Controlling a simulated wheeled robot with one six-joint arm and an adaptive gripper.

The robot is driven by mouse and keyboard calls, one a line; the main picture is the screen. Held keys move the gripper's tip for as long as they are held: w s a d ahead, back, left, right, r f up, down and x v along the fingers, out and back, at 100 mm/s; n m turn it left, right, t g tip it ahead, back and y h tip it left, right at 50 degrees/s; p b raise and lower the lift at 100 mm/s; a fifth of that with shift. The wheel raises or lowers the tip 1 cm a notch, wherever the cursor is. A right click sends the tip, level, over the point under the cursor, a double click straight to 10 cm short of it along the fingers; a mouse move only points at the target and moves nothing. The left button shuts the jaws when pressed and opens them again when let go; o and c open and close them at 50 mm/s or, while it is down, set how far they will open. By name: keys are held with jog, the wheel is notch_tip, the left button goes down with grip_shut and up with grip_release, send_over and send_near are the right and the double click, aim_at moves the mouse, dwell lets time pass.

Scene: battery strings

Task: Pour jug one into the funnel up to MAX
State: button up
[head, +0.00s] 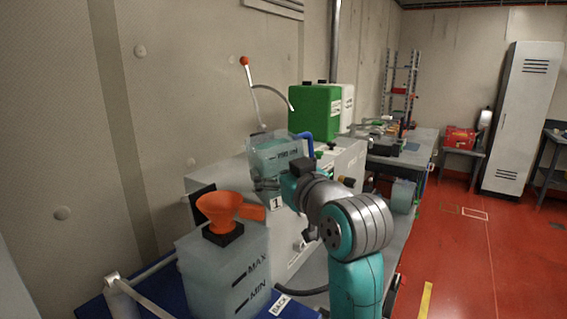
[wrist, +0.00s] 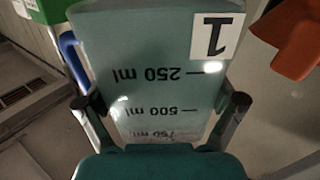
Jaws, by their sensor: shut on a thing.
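Jug one (head: 277,158) is a clear jug with teal liquid and a "1" label, held roughly upright in the head view. My gripper (wrist: 163,108) is shut on jug one (wrist: 155,65), with a finger on each side of it; the wrist view shows its ml marks upside down. The orange funnel (head: 220,207) sits in the dark neck of a translucent tank (head: 212,270), left of and nearer than the jug. Part of the orange funnel (wrist: 296,38) also shows in the wrist view. MAX and MIN marks are on the tank's front; its liquid level is unclear.
A light grey cabinet (head: 310,215) stands behind the tank, beside the wall. A green canister (head: 314,110) and a white canister (head: 347,106) stand further back. A blue pipe (head: 308,144) is close to the jug. The red floor (head: 470,260) at right is mostly clear.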

jog(key=shift+s+a+f+n, duration=0.3)
jog(key=shift+a+f+n, duration=0.35)
jog(key=shift+n, duration=0.35)
jog(key=shift+r, duration=0.15)
jog(key=shift+n, duration=0.6)
jog(key=shift+r, duration=0.1)
jog(key=shift+d+r+n, duration=0.15)
jog(key=shift+r+n, duration=0.2)
jog(key=shift+n, duration=0.35)
jog(key=shift+r, duration=0.15)
dwell(0.5)
jog(key=shift+r+n, duration=0.45)
jog(key=shift+n, duration=0.35)
